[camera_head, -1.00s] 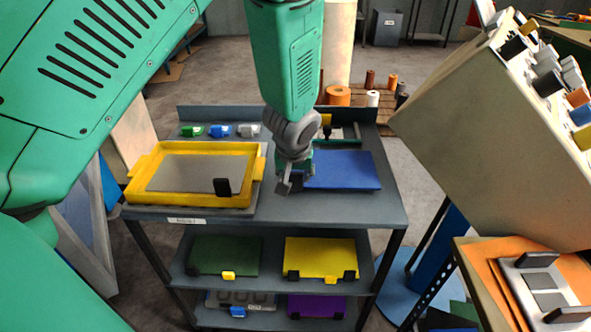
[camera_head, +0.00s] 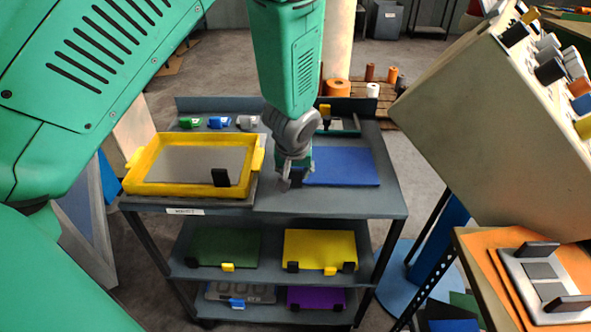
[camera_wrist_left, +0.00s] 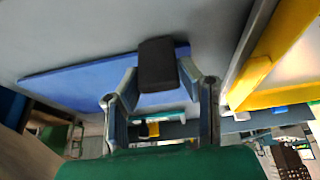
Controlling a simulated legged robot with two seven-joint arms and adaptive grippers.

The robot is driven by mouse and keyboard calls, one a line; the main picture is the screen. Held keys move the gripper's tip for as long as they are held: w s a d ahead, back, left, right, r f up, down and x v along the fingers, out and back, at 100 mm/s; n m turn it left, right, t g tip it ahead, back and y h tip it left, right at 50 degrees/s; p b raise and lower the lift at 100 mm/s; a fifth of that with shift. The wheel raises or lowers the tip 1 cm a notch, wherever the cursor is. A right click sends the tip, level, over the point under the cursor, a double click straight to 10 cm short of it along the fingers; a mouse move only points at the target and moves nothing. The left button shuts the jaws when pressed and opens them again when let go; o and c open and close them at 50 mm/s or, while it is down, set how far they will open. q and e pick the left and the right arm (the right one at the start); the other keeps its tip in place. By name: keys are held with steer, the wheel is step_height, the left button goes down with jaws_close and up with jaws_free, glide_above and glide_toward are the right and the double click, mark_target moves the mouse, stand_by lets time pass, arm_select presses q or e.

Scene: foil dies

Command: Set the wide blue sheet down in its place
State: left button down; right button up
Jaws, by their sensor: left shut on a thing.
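The wide blue sheet (camera_head: 345,166) lies flat at the right of the cart's top; I cannot tell whether it rests on the surface or hangs just above it. My left gripper (camera_head: 291,178) is at the sheet's left front corner, shut on its black grip block. In the left wrist view, the block (camera_wrist_left: 158,65) sits between the fingers of my left gripper (camera_wrist_left: 160,78), with the blue sheet (camera_wrist_left: 85,83) behind. The fingers and arm cover the sheet's left edge in the head view. My right gripper is not in view.
A yellow tray (camera_head: 259,160) with a grey plate (camera_head: 196,163) stands left of the sheet. The cart's top (camera_head: 330,203) is clear in front of the sheet. Green (camera_head: 222,246) and yellow (camera_head: 320,246) sheets lie on the shelf below.

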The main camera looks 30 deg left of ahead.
arm_select(q)
steer(key=shift+f, duration=0.2)
steer(key=c, duration=1)
jaws_free()
steer(key=v, duration=1.2)
steer(key=shift+d+f, duration=0.1)
steer(key=shift+d, duration=0.05)
